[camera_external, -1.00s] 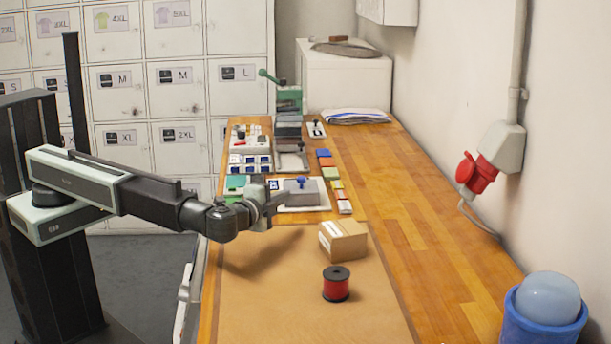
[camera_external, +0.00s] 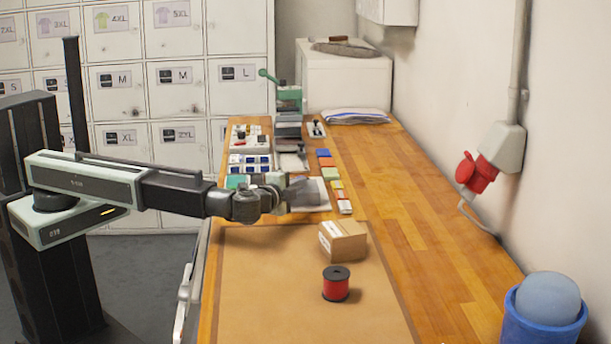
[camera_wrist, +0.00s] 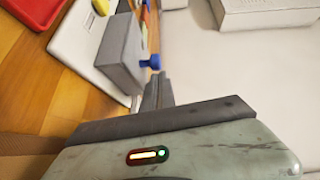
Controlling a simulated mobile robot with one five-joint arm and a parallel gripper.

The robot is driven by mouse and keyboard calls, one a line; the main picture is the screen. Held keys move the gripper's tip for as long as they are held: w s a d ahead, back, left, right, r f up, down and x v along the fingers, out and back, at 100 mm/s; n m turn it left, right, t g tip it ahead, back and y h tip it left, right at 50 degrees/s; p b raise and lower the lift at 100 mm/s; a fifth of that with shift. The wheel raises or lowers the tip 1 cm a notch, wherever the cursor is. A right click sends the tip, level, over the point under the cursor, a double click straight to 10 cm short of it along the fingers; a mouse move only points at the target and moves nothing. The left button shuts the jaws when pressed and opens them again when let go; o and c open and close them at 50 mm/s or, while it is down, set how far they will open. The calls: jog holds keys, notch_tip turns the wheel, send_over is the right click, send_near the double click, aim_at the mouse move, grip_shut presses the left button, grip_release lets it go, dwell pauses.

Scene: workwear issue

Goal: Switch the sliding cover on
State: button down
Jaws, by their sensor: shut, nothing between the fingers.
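The sliding cover (camera_wrist: 118,52) is a grey block with a blue knob (camera_wrist: 150,62) on its side in the wrist view. It sits on a white base plate (camera_wrist: 78,38). My gripper (camera_wrist: 158,78) is shut and empty, its fingertips close beside the blue knob; I cannot tell whether they touch it. In the external view my gripper (camera_external: 306,190) is over the base plate (camera_external: 322,206), at the left side of the bench. There it hides most of the cover and the knob.
A cardboard box (camera_external: 343,240) and a red spool (camera_external: 336,284) stand nearer on the bench. Coloured stacks (camera_external: 332,173) line the right side of the base plate. A green-handled press (camera_external: 288,97) stands behind.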

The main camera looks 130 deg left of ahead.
jog(key=shift+s+a, duration=0.15)
jog(key=shift+s, duration=0.05)
jog(key=s+a, duration=0.8)
jog(key=shift+s+a, duration=0.25)
jog(key=w+d, duration=0.1)
jog(key=w, duration=0.1)
jog(key=w+d, duration=0.2)
jog(key=shift+d+r+p, duration=0.15)
jog(key=shift+r+p, duration=0.25)
jog(key=d, duration=0.6)
jog(key=w+d, duration=0.1)
jog(key=d, duration=0.2)
jog(key=shift+r+p, duration=0.35)
jog(key=shift+p, duration=0.05)
